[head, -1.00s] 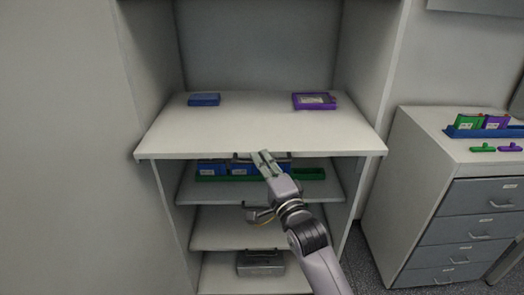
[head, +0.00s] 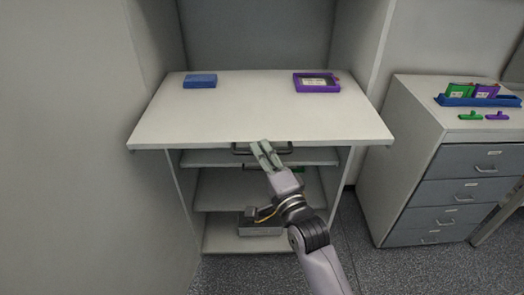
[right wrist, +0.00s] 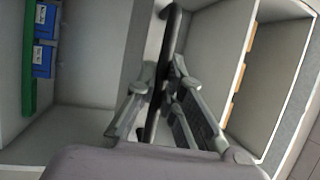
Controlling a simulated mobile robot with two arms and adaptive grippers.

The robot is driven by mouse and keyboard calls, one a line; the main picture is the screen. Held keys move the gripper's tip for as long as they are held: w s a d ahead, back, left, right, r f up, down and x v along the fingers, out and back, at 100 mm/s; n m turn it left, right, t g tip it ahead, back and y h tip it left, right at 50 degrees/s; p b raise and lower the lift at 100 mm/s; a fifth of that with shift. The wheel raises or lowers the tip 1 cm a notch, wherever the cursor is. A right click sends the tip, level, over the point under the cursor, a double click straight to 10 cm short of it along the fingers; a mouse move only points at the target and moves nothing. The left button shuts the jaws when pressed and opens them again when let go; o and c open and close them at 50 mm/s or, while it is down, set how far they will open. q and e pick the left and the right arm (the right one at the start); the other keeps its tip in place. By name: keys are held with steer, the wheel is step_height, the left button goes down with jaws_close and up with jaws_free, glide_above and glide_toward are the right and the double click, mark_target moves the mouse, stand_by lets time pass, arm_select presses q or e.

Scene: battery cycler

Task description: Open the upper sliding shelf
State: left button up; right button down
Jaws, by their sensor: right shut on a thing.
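The upper sliding shelf (head: 255,118) is a white board that sticks out of the cabinet front in the head view. A blue box (head: 200,81) and a purple frame-like box (head: 317,83) lie towards its back. A dark bar handle (head: 283,150) runs under its front edge and also shows in the right wrist view (right wrist: 171,35). My right gripper (head: 265,155) is shut on this handle, with its fingers on either side of the bar in the right wrist view (right wrist: 160,105). My left gripper is not in view.
Lower shelves (head: 225,190) sit beneath, with another handle and a grey box (head: 258,226) at the bottom. Blue boxes (right wrist: 44,40) stand in a green tray (right wrist: 28,60). A drawer cabinet (head: 425,165) stands to the right. Grey floor (head: 365,255) is free in front.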

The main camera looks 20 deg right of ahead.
steer(key=c, duration=1.7)
jaws_free()
steer(key=v, duration=1.2)
steer(key=shift+f, duration=0.1)
